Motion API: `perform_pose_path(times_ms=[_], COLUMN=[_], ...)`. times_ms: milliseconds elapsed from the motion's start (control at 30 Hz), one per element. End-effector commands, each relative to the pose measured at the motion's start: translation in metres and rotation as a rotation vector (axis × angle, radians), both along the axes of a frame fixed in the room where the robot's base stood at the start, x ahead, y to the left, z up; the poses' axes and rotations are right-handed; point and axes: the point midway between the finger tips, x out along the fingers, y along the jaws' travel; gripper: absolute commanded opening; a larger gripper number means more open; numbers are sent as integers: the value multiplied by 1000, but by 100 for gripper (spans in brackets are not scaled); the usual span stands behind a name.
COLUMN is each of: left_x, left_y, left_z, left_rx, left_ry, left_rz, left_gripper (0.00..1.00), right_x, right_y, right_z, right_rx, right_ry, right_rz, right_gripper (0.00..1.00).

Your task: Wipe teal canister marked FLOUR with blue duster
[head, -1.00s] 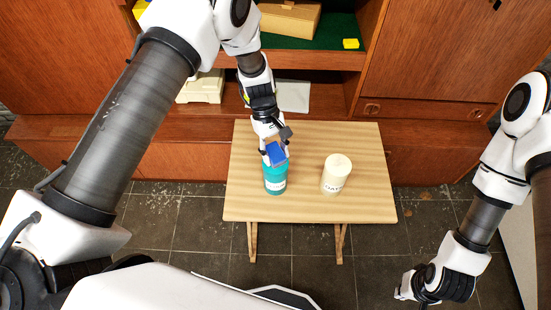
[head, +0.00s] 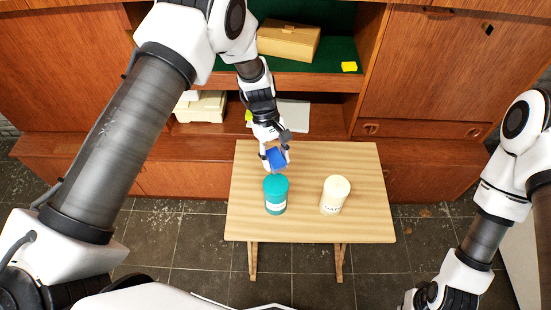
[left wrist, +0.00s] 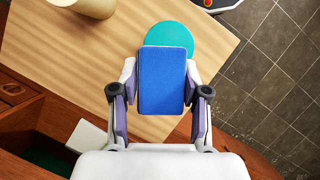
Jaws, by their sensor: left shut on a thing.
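The teal canister (head: 276,197) stands upright on the small wooden table, with a white label on its front. My left gripper (head: 274,160) is shut on the blue duster (head: 278,157) just behind and above the canister's lid. In the left wrist view the blue duster (left wrist: 162,80) lies between the fingers and covers part of the round teal lid of the canister (left wrist: 190,34). I cannot tell whether the duster touches the canister. My right gripper (head: 412,303) is low at the bottom right, cut by the frame edge, and its fingers are unclear.
A cream canister (head: 335,196) with a label stands to the right on the wooden table (head: 370,215). The wooden wall unit (head: 430,80) rises behind the table. A tan box (head: 289,41) and a yellow block (head: 349,66) are on its green-backed shelf. The table's right side is clear.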

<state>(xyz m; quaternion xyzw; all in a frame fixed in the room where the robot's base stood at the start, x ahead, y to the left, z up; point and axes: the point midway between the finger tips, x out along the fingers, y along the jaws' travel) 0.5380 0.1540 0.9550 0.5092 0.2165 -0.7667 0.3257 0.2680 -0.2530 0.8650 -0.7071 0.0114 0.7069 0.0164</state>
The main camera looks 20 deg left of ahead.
Motion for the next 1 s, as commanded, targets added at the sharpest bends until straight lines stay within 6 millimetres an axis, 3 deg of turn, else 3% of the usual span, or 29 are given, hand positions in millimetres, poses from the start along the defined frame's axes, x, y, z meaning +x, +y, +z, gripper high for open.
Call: perform_pose_path(times_ms=[67,367,667,1000], left_x=[0,0,0,0], left_y=[0,0,0,0], left_z=[11,11,41,40], left_rx=[0,1,0,1], left_ry=[0,-1,-2,-1], left_rz=[0,0,-1,0], left_gripper=[0,0,0,0], right_x=[0,0,0,0], right_y=[0,0,0,0], right_z=[9,7,31,29], right_rx=[0,0,0,0], right_ry=[0,0,0,0], right_rz=[0,0,0,0], right_gripper=[0,0,0,0])
